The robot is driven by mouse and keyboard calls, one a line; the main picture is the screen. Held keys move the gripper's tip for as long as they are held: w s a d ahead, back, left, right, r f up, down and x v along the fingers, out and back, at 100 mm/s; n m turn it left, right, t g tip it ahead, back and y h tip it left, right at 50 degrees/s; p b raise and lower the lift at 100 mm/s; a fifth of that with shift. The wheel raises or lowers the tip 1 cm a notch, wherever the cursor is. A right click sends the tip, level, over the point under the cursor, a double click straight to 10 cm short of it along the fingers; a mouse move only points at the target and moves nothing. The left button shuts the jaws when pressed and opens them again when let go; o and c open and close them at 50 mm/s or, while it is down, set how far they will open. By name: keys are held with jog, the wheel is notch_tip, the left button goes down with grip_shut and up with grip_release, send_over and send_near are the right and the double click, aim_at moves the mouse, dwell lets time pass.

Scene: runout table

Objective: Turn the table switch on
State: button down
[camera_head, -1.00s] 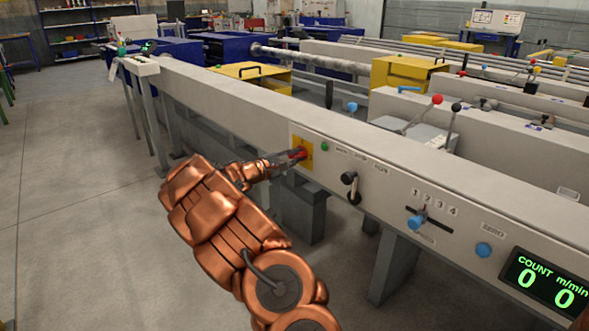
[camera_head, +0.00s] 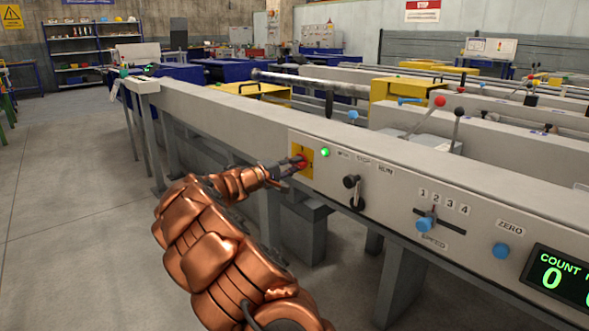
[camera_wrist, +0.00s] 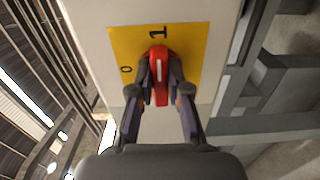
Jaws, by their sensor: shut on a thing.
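The table switch is a red knob (camera_head: 301,161) on a yellow plate (camera_head: 308,152) on the front panel. In the wrist view the red knob (camera_wrist: 160,62) sits on the yellow plate (camera_wrist: 190,45), marked 0 at left and 1 at top. The knob's white line points up toward the 1. My gripper (camera_wrist: 161,92) is shut on the knob, one finger on each side. In the head view my gripper (camera_head: 288,169) reaches the knob from the left. A small green lamp (camera_head: 325,153) beside the plate glows bright.
Right of the switch are a black-knobbed lever (camera_head: 351,182), a blue speed slider (camera_head: 424,224), a blue ZERO button (camera_head: 501,250) and a count display (camera_head: 560,279) reading 0. Grey table legs (camera_head: 402,285) stand below. The floor at left is clear.

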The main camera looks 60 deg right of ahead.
jog(key=c, duration=1.1)
grip_release()
jog(key=shift+a, duration=0.15)
jog(key=v, duration=1.1)
jog(key=shift+w+a, duration=0.1)
jog(key=shift+a, duration=0.25)
